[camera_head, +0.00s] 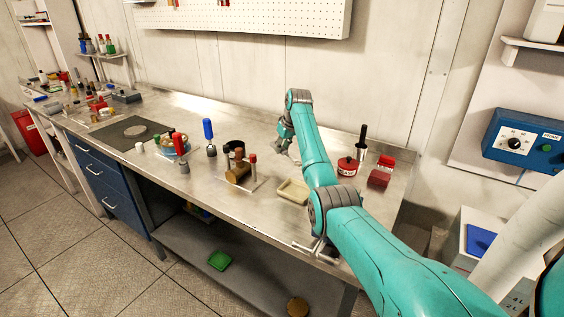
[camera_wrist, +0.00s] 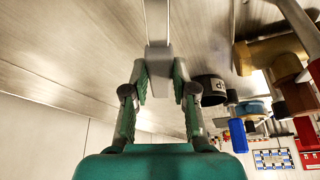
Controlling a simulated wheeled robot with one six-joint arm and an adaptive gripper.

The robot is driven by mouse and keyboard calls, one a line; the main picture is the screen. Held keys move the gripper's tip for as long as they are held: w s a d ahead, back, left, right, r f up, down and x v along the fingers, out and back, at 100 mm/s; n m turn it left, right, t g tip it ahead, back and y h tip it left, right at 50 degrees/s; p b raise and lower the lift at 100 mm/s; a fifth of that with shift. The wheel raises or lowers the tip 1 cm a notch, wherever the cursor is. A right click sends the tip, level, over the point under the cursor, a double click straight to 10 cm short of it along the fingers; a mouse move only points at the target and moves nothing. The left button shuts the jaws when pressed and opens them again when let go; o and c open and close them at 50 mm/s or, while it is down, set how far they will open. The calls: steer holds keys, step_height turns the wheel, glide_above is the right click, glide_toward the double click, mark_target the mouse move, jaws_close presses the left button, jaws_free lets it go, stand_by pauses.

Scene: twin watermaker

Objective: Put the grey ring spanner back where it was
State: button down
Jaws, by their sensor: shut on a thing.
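The grey ring spanner (camera_wrist: 156,25) shows in the wrist view as a pale grey bar running from the top edge down between my fingers. My gripper (camera_wrist: 160,72) is shut on its near end. The far end of the spanner is outside the picture, so its ring there is hidden. In the head view my gripper (camera_head: 287,142) is low over the steel workbench (camera_head: 235,120), behind my arm, and the spanner cannot be made out clearly. I cannot tell whether the spanner touches the bench.
A black cup (camera_wrist: 208,89) and a brass fitting (camera_wrist: 265,54) are right of my gripper in the wrist view. A cream tray (camera_head: 293,192), a red tin (camera_head: 347,167) and a red box (camera_head: 381,171) flank my arm. A blue-handled tool (camera_head: 208,130) stands further left.

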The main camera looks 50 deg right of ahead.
mark_target(281, 166)
steer(key=shift+f, duration=3.1)
steer(key=shift+f, duration=0.2)
steer(key=c, duration=0.9)
jaws_free()
steer(key=shift+c, duration=0.2)
steer(key=shift+r, duration=0.1)
steer(key=v, duration=1.2)
steer(key=shift+r, duration=0.15)
